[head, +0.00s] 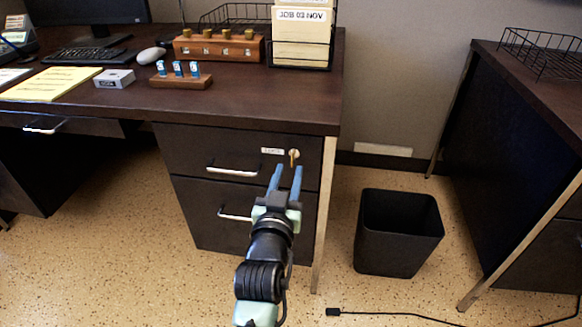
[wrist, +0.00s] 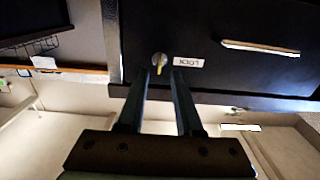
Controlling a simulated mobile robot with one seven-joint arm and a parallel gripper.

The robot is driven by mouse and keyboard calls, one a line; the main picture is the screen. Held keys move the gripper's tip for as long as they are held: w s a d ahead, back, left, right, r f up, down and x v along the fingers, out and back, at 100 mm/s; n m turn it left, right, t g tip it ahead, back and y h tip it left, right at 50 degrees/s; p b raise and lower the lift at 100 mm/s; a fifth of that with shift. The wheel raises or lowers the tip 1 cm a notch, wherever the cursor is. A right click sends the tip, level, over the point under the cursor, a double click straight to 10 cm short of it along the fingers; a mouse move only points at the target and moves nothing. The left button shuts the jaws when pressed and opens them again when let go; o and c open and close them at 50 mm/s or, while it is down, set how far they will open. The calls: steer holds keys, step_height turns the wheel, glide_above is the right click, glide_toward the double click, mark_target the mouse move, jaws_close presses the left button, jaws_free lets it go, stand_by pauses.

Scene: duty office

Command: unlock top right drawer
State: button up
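The top right drawer (head: 200,148) is the upper dark drawer front at the right end of the desk, and it appears closed. It has a silver handle (head: 233,171), a white label (head: 272,151) and a brass-coloured key or lock knob (head: 294,155) near its right edge. In the wrist view, which is upside down, the key (wrist: 159,60) sits beside the label reading LOCK (wrist: 188,62). My gripper (head: 286,170) is open and empty, its blue fingers pointing at the key from just below and in front. In the wrist view the fingertips (wrist: 160,75) straddle the key's line; contact is unclear.
A second drawer with a handle (head: 235,215) lies below. A metal desk leg (head: 325,200) stands right of the drawers. A black waste bin (head: 398,232) is on the floor to the right. A wooden block with small blue-topped items (head: 181,82) is on the desk top.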

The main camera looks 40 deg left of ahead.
steer(key=shift+b+x, duration=0.5)
steer(key=shift+x, duration=1.35)
jaws_close()
